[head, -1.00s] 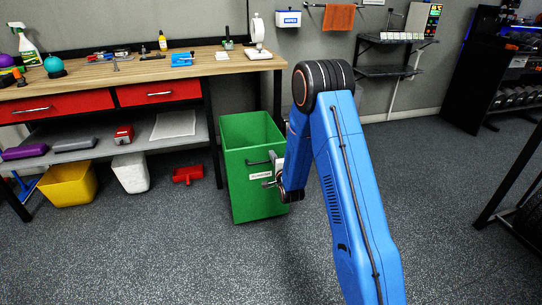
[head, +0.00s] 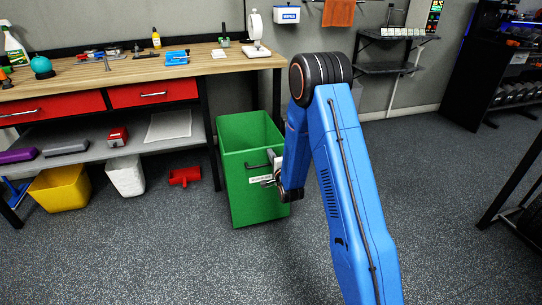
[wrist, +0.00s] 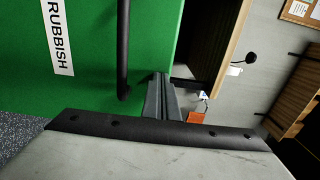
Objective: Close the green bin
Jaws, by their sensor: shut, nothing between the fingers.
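The green bin (head: 255,199) stands out in front of the right end of the workbench, its open top showing. Its front has a black bar handle (head: 257,164) and a white label, which reads RUBBISH in the wrist view (wrist: 57,38). My gripper (head: 268,182) is at the bin's front, by the handle's right end, partly hidden by my arm. In the wrist view my shut, empty fingers (wrist: 160,88) lie just beside the black handle (wrist: 123,50), not around it. I cannot tell whether the fingertips touch the green front.
The workbench (head: 110,72) has red drawers and tools on top. Open floor lies in front; a dark rack (head: 515,185) stands at the right.

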